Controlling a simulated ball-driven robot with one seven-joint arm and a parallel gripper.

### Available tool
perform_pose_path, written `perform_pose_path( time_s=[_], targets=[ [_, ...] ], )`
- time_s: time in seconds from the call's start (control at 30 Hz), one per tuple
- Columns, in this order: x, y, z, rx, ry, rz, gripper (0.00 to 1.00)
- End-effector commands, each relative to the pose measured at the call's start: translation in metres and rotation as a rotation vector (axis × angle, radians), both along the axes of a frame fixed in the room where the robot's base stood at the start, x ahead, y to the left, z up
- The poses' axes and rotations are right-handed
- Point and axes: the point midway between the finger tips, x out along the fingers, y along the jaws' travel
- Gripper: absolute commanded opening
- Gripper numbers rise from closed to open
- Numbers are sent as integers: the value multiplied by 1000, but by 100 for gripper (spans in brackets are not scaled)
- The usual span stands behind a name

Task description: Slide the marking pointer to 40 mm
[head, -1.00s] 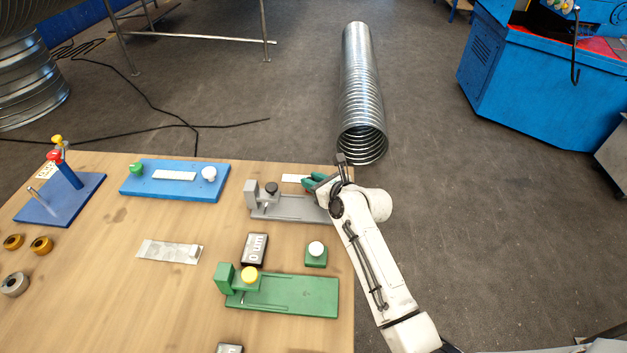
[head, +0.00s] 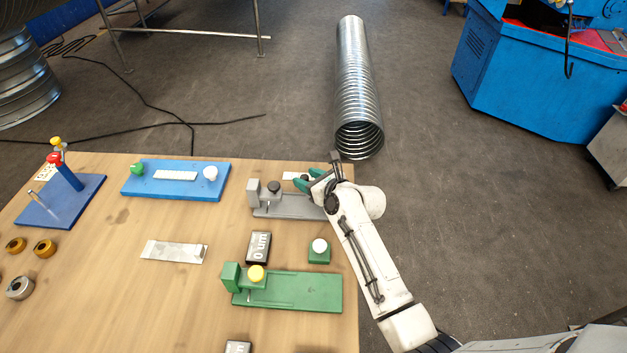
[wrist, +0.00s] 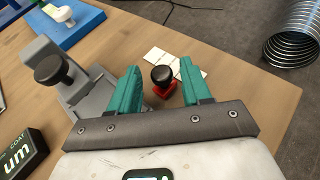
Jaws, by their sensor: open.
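A small red piece with a black knob (wrist: 162,78) stands between my open fingers in the wrist view, by a white marked strip (wrist: 172,62). It looks like the marking pointer, but I cannot read any scale. My gripper (wrist: 160,66) has teal fingers, open and apart, one on each side of the red piece, with no clear contact. In the head view my gripper (head: 312,179) is over the right end of the grey fixture (head: 290,207).
The grey fixture's black knob (wrist: 52,68) stands left of my fingers. A blue plate (head: 190,191), a green fixture (head: 305,292), a green block with a white knob (head: 319,257) and a black box (head: 259,248) share the table. The table's right edge is close to my arm.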

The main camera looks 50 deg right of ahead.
Motion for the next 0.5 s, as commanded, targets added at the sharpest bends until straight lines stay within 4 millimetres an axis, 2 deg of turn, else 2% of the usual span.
perform_pose_path(
  time_s=[0.17, 0.5],
  targets=[
    [-18, 2, 6, 0, 0, -1, 48],
    [-75, 10, 30, -1, 0, 0, 48]
  ],
)
